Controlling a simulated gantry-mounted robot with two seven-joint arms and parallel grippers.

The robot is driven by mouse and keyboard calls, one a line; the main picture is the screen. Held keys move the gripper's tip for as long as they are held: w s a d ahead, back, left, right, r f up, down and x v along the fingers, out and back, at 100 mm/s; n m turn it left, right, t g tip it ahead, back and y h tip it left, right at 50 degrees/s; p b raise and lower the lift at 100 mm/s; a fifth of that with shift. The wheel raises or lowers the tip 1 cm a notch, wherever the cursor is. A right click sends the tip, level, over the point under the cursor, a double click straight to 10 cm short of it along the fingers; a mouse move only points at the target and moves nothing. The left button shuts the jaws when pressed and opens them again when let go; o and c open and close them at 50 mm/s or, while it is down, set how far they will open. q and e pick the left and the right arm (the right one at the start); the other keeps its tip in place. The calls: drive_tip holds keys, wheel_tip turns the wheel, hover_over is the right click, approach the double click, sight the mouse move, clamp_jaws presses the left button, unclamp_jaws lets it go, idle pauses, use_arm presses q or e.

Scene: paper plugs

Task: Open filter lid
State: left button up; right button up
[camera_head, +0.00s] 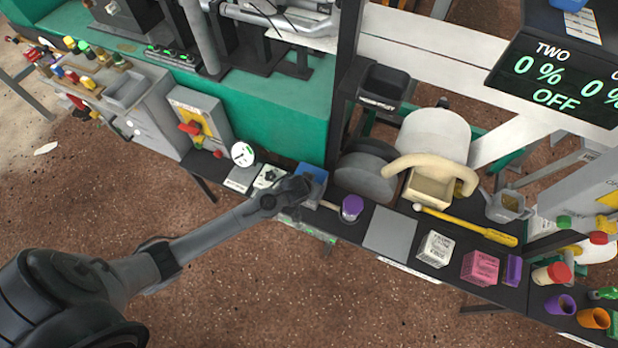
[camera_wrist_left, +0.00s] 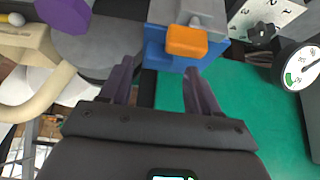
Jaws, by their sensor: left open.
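A blue box (camera_head: 313,172), which may be the filter, stands at the table's back edge. In the left wrist view the blue box (camera_wrist_left: 158,52) has a grey top (camera_wrist_left: 175,10) and an orange tab (camera_wrist_left: 186,41) on its near side. I cannot tell for certain which part is the filter lid; the grey top appears to be down on the box. My left gripper (camera_head: 298,187) is close to the box, and its hand covers part of it in the head view. In the wrist view the left gripper (camera_wrist_left: 158,72) has its fingers apart, with nothing between them. My right gripper does not show.
A purple-capped jar (camera_head: 352,207) stands to the right of the box. A round gauge (camera_head: 243,154) and a knobbed plate (camera_head: 270,177) are to its left. Behind are a grey drum (camera_head: 368,172) and a green machine panel (camera_head: 272,105). A grey plate (camera_head: 389,233) lies bare farther right.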

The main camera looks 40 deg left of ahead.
use_arm(q)
drive_tip(key=shift+b+x, duration=0.8)
drive_tip(key=shift+x, duration=1.1)
drive_tip(key=shift+c, duration=0.3)
drive_tip(key=c, duration=0.8)
drive_tip(key=shift+o, duration=0.2)
